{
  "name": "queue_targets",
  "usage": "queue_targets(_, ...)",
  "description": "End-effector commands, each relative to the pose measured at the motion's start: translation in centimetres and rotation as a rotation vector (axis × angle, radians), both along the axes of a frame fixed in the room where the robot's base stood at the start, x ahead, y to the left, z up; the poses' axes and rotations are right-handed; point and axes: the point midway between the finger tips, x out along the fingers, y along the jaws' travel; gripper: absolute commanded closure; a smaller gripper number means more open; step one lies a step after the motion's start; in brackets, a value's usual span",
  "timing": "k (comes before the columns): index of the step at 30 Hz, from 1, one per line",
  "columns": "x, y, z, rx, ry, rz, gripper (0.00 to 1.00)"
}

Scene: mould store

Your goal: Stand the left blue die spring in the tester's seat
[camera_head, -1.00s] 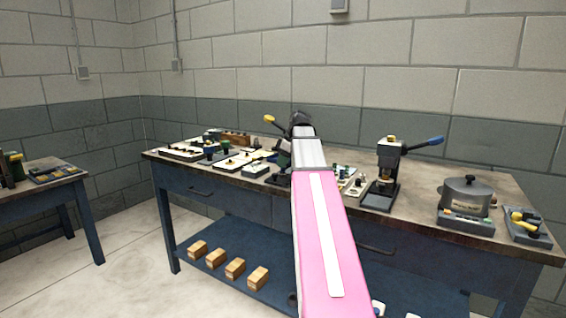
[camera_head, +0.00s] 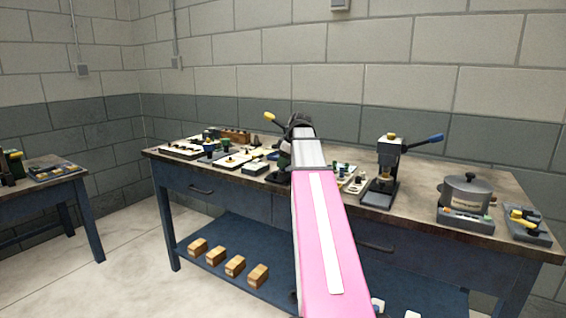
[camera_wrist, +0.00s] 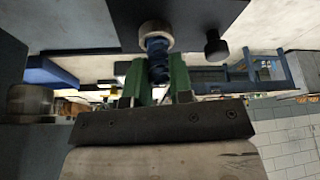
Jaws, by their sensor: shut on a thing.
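The blue die spring (camera_wrist: 157,48) is between the two green fingers of my gripper (camera_wrist: 160,75) in the wrist view. My gripper is shut on it. The spring's far end meets a pale round ring (camera_wrist: 155,29) on a dark flat part; I cannot tell whether it is inside the ring or only against it. A black knob (camera_wrist: 216,46) is beside it. In the head view, a tester with a yellow-knobbed lever (camera_head: 269,117) stands behind my arm, which hides most of it. My gripper's fingers and the spring cannot be made out there.
A lever press with a blue handle (camera_head: 390,160) stands on the bench (camera_head: 175,152) to the right of my arm. A grey lidded pot (camera_head: 467,193) is farther right. White trays (camera_head: 185,151) with small parts lie to the left. Wooden blocks (camera_head: 235,266) rest on the lower shelf.

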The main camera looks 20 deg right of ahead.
Motion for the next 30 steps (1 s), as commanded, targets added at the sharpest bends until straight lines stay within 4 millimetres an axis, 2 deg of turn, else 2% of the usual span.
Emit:
queue_targets(9, 0.0, 0.0, -0.09, -0.001, -0.001, 0.0, 1.0)
queue_targets(10, 0.0, 0.0, -0.09, 0.0, 0.0, 0.0, 0.69)
queue_targets(12, 0.01, 0.0, -0.09, -0.001, -0.001, 0.0, 0.49)
queue_targets(18, 0.01, -0.01, -0.08, -0.001, -0.001, 0.0, 0.49)
queue_targets(20, 0.01, 0.0, -0.09, -0.001, -0.001, 0.0, 0.3)
queue_targets(30, 0.02, 0.0, 0.0, -0.001, -0.001, 0.0, 0.28)
